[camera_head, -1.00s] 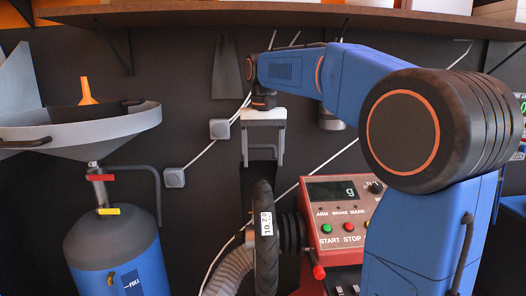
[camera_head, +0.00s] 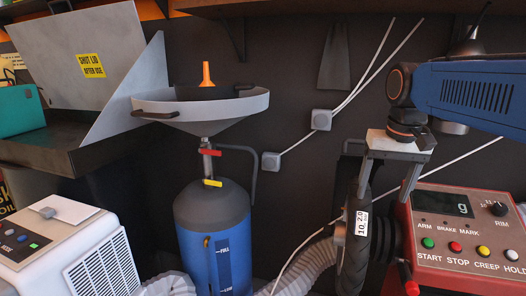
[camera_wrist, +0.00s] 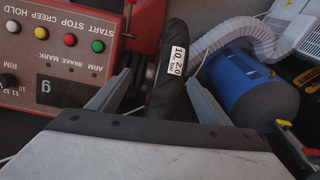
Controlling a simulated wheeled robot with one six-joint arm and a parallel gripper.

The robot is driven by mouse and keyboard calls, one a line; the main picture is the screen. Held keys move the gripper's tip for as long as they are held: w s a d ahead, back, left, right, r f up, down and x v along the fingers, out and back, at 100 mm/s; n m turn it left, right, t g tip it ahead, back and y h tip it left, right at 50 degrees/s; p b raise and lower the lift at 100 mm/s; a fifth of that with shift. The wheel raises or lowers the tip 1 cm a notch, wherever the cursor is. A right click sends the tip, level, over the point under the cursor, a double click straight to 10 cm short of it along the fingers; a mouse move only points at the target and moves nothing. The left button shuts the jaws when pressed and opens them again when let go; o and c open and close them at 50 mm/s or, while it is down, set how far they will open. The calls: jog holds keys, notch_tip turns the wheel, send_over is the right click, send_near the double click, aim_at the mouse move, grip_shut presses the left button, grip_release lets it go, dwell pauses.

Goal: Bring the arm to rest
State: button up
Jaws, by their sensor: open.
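My gripper (camera_head: 388,190) hangs from my blue arm at the right of the head view, pointing down with its two fingers apart. It looks empty. In the head view it appears in front of or above a black tyre (camera_head: 352,245) with a white label; I cannot tell the exact gap. In the wrist view my fingers (camera_wrist: 150,95) are spread wide, and the tyre (camera_wrist: 168,90) shows between them, beyond the tips.
A red balancer with a control panel (camera_head: 465,255) stands right of the tyre. A blue oil drainer (camera_head: 212,235) with a grey funnel (camera_head: 222,113) stands left of it. A white machine (camera_head: 70,250) is at the lower left. A shelf (camera_head: 290,8) runs above.

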jog(key=s+f+n+t, duration=0.2)
jog(key=s+f, duration=1.5)
jog(key=shift+s+a+f+t, duration=0.15)
jog(key=shift+s+f+t, duration=0.2)
jog(key=shift+t, duration=0.05)
